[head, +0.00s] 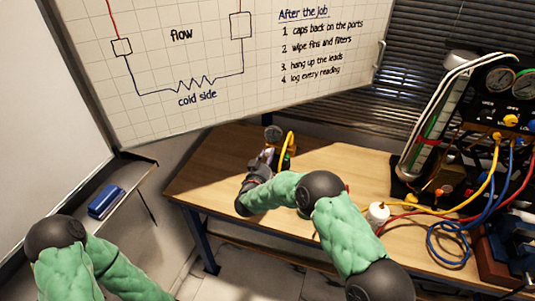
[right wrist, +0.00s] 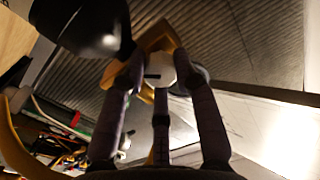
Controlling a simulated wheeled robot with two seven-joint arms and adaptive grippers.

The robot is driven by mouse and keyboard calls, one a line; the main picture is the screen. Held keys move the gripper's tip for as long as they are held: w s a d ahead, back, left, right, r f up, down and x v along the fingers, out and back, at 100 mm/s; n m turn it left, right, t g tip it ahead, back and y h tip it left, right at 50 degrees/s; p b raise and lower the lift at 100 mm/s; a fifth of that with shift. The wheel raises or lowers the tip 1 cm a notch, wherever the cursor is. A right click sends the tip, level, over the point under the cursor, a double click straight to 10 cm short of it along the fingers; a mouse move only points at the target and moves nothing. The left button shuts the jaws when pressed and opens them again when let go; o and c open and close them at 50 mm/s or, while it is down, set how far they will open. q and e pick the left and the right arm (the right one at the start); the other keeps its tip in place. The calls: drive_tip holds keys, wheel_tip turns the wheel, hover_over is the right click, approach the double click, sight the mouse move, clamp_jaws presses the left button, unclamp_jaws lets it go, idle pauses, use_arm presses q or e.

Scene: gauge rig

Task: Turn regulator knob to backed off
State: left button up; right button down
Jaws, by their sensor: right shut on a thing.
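The regulator stands near the back edge of the bench, with a round gauge (head: 273,133) on top and a yellow hose (head: 289,143) beside it. My right gripper (head: 267,157) is at the regulator's front and covers most of it in the head view. In the right wrist view, my right gripper (right wrist: 160,75) has its fingers closed around a pale round knob (right wrist: 160,69) in front of the yellow regulator body (right wrist: 156,38). The knob's marking and exact turn angle cannot be read. A large black round part (right wrist: 82,22) is close to the upper left finger. My left gripper is outside the view.
The wooden bench (head: 215,180) is bare left of the regulator. A gauge manifold (head: 500,115) with coloured hoses, a tilted cylinder (head: 428,130) and a white bottle (head: 377,214) stand to the right. A whiteboard (head: 215,70) hangs behind.

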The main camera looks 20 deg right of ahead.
drive_tip(key=shift+s+d+f+n+p, duration=0.15)
drive_tip(key=shift+n+p, duration=0.5)
drive_tip(key=shift+n, duration=0.85)
drive_tip(key=shift+f+n+p, duration=0.2)
drive_tip(key=shift+n+p, duration=0.4)
drive_tip(key=shift+n, duration=0.9)
drive_tip(key=shift+s+d+f+n+p, duration=0.15)
drive_tip(key=shift+n+p, duration=0.5)
drive_tip(key=shift+n, duration=0.85)
drive_tip(key=shift+a+f, duration=0.1)
drive_tip(key=c, duration=1.2)
unclamp_jaws()
drive_tip(key=shift+o, duration=1.3)
drive_tip(key=shift+w+r, duration=0.1)
drive_tip(key=shift+r, duration=0.2)
